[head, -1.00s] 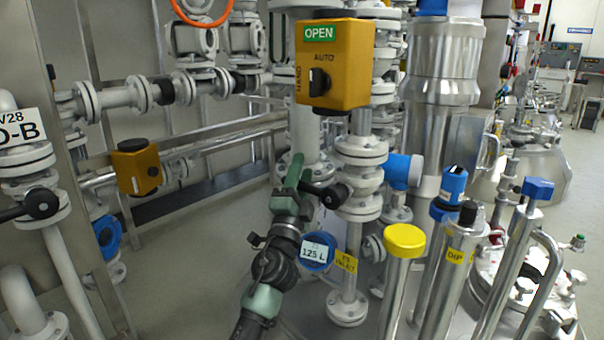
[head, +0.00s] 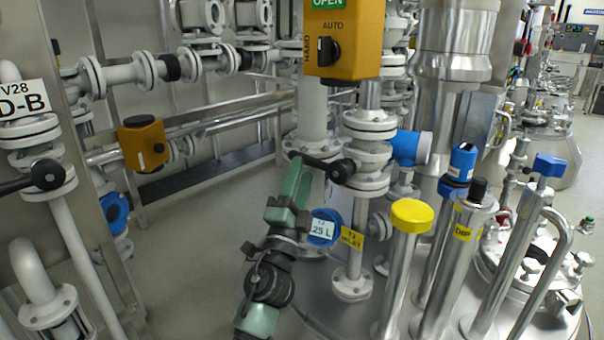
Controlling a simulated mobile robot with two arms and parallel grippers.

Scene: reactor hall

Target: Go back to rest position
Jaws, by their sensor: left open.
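My left gripper (head: 291,190), green and black, reaches up from the bottom centre of the head view. It is open, with nothing seen between its fingers. Its tip shows just left of a black valve handle (head: 338,169) on a white vertical pipe. I cannot tell whether the two touch. Below the handle, a blue round part with a white label (head: 322,228) shows just right of the gripper. My right gripper is not in view.
A yellow switch box (head: 343,40) hangs above, and a yellow valve box (head: 143,145) sits on pipes at left. A yellow-capped steel tube (head: 411,216) and other steel tubes stand on the vessel at right. Grey floor (head: 190,240) is clear at left.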

